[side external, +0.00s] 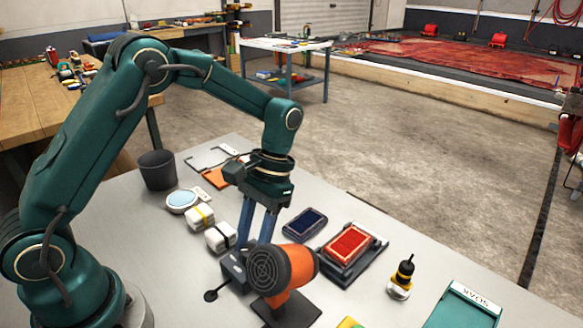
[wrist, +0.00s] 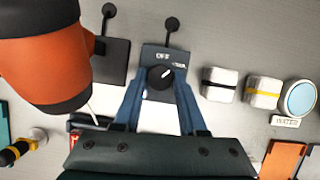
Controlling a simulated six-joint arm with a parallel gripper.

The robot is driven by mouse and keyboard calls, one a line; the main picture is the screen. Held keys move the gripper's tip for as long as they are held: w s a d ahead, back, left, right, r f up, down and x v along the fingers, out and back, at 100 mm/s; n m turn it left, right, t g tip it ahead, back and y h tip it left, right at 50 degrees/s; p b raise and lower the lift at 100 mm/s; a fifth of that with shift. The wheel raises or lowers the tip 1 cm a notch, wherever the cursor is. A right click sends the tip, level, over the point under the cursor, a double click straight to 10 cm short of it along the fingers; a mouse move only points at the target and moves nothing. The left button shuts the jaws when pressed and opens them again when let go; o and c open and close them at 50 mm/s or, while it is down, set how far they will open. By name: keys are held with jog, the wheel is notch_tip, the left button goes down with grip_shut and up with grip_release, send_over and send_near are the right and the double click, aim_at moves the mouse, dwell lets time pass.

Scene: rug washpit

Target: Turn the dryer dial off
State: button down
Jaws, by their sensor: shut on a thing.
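The dryer dial (wrist: 160,77) is a black round knob with a white pointer mark on a small dark box (wrist: 160,55). The wrist view shows "OFF" at the top of its face and a smaller, unclear label to the upper right. The pointer slants to the upper right, toward that smaller label and off to the side of "OFF". My gripper (side external: 256,240) points down, with its blue fingers on either side of the knob, shut on it. In the side view the dial box (side external: 234,267) shows beside the dryer, and the knob is hidden.
The orange and black dryer (side external: 285,268) stands close by on its dark base. White strapped bundles (side external: 220,237), a round dish (side external: 182,200) and a dark cup (side external: 157,170) lie to the left.

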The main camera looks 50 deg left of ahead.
jog(key=n, duration=0.2)
jog(key=n+h, duration=0.1)
jog(key=n, duration=0.1)
jog(key=shift+a+n+t+h, duration=0.1)
jog(key=shift+n+t+h, duration=0.2)
jog(key=shift+s+n+t+h, duration=0.1)
jog(key=shift+n+t+h, duration=0.35)
jog(key=shift+n, duration=1.25)
jog(key=shift+h, duration=0.25)
jog(key=shift+c, duration=2.3)
grip_release()
jog(key=shift+v, duration=2.6)
